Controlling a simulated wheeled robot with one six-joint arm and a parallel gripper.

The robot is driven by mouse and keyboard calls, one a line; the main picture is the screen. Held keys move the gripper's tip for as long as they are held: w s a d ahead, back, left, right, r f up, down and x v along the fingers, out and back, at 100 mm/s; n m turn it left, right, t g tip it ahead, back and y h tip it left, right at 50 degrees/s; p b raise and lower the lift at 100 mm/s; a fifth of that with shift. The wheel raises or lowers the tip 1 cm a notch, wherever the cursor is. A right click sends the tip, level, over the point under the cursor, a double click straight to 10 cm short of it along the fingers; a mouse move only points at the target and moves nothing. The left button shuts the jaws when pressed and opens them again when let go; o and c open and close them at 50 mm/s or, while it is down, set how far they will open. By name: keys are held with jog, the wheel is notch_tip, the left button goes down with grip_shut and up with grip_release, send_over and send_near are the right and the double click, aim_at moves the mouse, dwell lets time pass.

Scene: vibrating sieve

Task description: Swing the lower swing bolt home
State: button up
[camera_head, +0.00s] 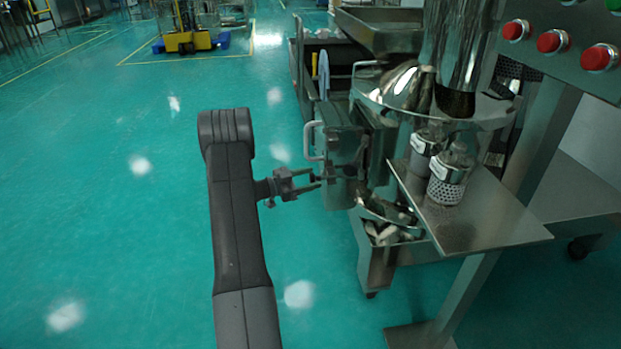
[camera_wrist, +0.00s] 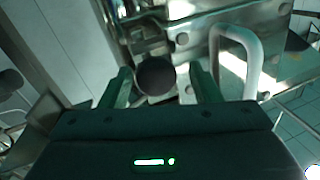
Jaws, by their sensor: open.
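In the wrist view a dark round knob (camera_wrist: 155,77), which looks like the end of a swing bolt, sits between the fingers of my gripper (camera_wrist: 163,82). The fingers stand open to either side of the knob, with a visible gap on each side. Behind the knob are metal plates and fittings of the sieve, partly in shadow. In the head view my gripper (camera_head: 318,178) reaches right to the sieve's metal door (camera_head: 338,146). The bolt is too small and dark to make out clearly there, and I cannot tell the upper from the lower one.
A pale bar handle (camera_wrist: 240,50) stands just right of my gripper in the wrist view; it also shows on the door in the head view (camera_head: 311,141). A steel shelf (camera_head: 470,215) with two perforated canisters (camera_head: 449,177) stands to the right. The floor left is open.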

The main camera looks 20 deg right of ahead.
jog(key=a+p, duration=0.2)
jog(key=a, duration=1.1)
jog(key=shift+s, duration=0.45)
jog(key=shift+d, duration=0.1)
jog(key=shift+w+d+b, duration=0.15)
jog(key=shift+d+b, duration=0.25)
jog(key=shift+d, duration=1.9)
jog(key=shift+w+d+b, duration=0.15)
jog(key=shift+d+b, duration=0.25)
jog(key=shift+d, duration=1.95)
jog(key=shift+w+d+b, duration=0.15)
jog(key=shift+d+b, duration=0.25)
jog(key=shift+d, duration=1.9)
